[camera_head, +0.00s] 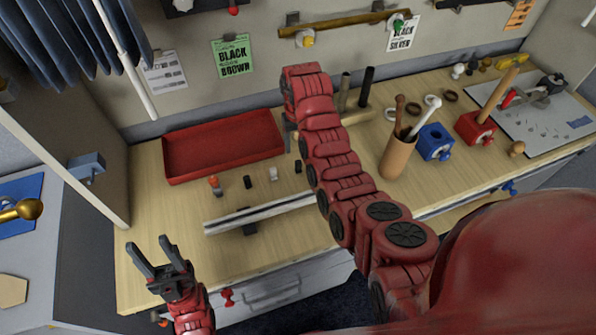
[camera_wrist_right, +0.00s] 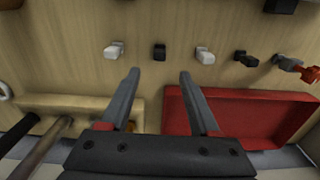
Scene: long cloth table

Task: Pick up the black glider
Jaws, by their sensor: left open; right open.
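Small gliders stand in a row on the wooden table top. Two of them are black: one black glider (camera_wrist_right: 160,52) lies just beyond and between my right fingertips in the right wrist view, and it also shows in the head view (camera_head: 298,167). A second black glider (camera_head: 247,182) is further left in the head view and also shows in the wrist view (camera_wrist_right: 245,58). My right gripper (camera_wrist_right: 159,75) is open and empty, its fingers apart from the row. My left gripper (camera_head: 150,246) is open and empty over the table's front left corner.
A white glider (camera_wrist_right: 205,55) sits between the black ones, another white glider (camera_wrist_right: 114,50) beyond. A red tray (camera_head: 222,147) lies behind the row. A pale rail (camera_head: 262,212) lies in front. A brown cup of sticks (camera_head: 397,158) stands right of my right arm.

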